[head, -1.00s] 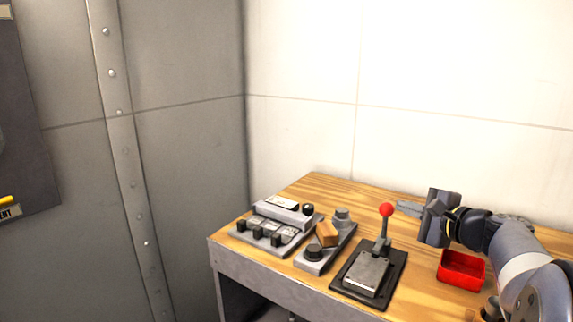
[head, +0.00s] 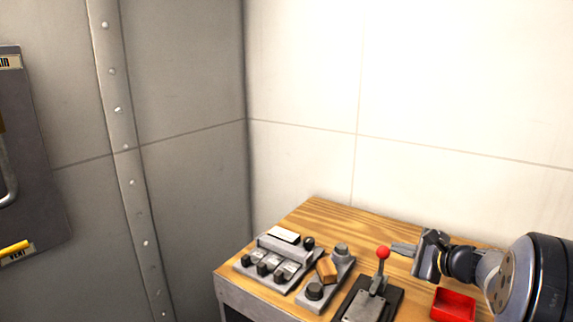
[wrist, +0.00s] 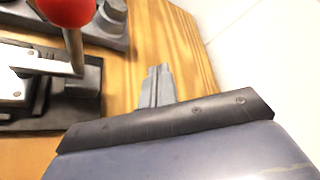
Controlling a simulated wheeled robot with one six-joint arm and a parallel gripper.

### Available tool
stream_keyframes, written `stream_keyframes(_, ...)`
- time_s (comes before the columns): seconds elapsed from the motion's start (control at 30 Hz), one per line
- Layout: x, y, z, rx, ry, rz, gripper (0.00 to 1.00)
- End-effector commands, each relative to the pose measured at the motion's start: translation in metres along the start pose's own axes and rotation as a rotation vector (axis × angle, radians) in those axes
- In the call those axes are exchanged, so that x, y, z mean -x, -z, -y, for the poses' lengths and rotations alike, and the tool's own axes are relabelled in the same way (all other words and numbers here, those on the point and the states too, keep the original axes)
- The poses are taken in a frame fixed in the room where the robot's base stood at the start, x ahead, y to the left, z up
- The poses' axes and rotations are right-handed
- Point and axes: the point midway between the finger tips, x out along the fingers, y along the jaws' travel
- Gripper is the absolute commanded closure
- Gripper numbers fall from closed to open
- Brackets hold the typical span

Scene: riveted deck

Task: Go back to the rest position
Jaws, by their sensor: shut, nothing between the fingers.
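My gripper (head: 402,249) is over the right part of the wooden bench, just right of the red-knobbed lever (head: 382,254). Its fingers are together with nothing between them and point left in the head view. In the wrist view the closed fingers (wrist: 156,88) show above the bare wood, and the lever's red ball (wrist: 66,10) is at the upper left. I cannot tell the exact gap between fingertips and lever, but they look apart.
A red tray (head: 453,306) sits below my gripper in the picture. Left of the lever are a block with an orange-brown handle (head: 327,270) and a switch panel (head: 276,260). A white wall stands behind the bench (head: 330,215). A dark wall panel (head: 38,200) is at far left.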

Motion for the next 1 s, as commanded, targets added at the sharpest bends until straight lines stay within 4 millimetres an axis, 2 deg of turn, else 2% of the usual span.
stream_keyframes(0.4, -0.005, 0.008, -0.002, -0.115, -0.067, 0.0, 1.0)
stream_keyframes(1.0, -0.006, 0.011, -0.004, -0.127, -0.074, 0.0, 1.0)
